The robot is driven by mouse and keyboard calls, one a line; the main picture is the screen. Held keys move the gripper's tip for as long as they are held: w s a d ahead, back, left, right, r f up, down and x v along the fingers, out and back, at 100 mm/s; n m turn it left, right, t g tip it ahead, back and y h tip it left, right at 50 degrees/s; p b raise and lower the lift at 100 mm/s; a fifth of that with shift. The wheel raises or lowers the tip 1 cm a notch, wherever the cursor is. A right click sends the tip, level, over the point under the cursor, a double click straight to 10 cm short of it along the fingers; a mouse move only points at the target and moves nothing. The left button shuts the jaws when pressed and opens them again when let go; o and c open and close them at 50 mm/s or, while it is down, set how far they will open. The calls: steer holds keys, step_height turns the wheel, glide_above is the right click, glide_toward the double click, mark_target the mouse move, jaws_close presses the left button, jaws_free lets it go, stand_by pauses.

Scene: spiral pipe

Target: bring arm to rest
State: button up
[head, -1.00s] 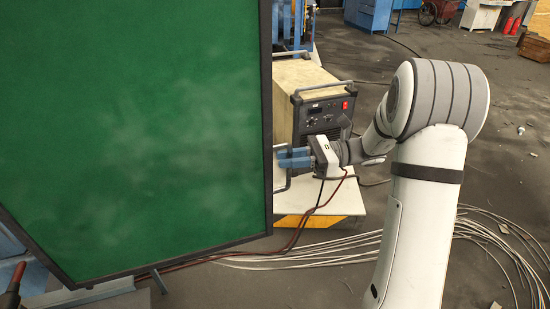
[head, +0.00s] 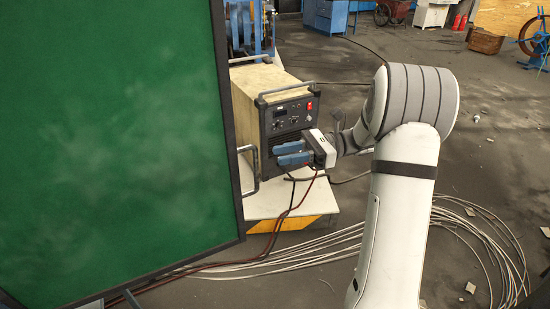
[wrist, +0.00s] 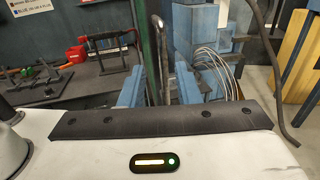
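My gripper (head: 277,155) has blue fingers and hangs in front of the black-faced welding machine (head: 290,120) in the head view. The fingers point left toward the green panel, with a clear gap between their tips and its edge. In the wrist view my gripper (wrist: 160,90) shows two blue fingers standing apart beyond the white wrist housing. No held object shows between them. My white arm stands at the right of the head view, bent at a grey-banded elbow.
A large green panel (head: 110,140) in a black frame fills the left of the head view. The welding machine sits on a pale platform (head: 265,204) with a yellow-black edge. Loose pale cables (head: 480,218) lie on the floor. Open floor extends behind my arm to the right.

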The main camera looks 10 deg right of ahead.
stand_by(0.3)
steer(key=s+a+f+n+g+h, duration=0.1)
steer(key=s+a+n+h, duration=0.25)
steer(key=s, duration=0.25)
steer(key=s+a+n+h, duration=0.2)
steer(key=s+n+h, duration=0.1)
steer(key=s+h, duration=0.3)
steer(key=s+d+f+n+t+h, duration=0.1)
steer(key=s+d+n+t+h, duration=0.5)
steer(key=s+n+h, duration=0.2)
steer(key=shift+s+d+f+n, duration=0.15)
steer(key=shift+s+d+n, duration=0.1)
steer(key=shift+s+n, duration=0.9)
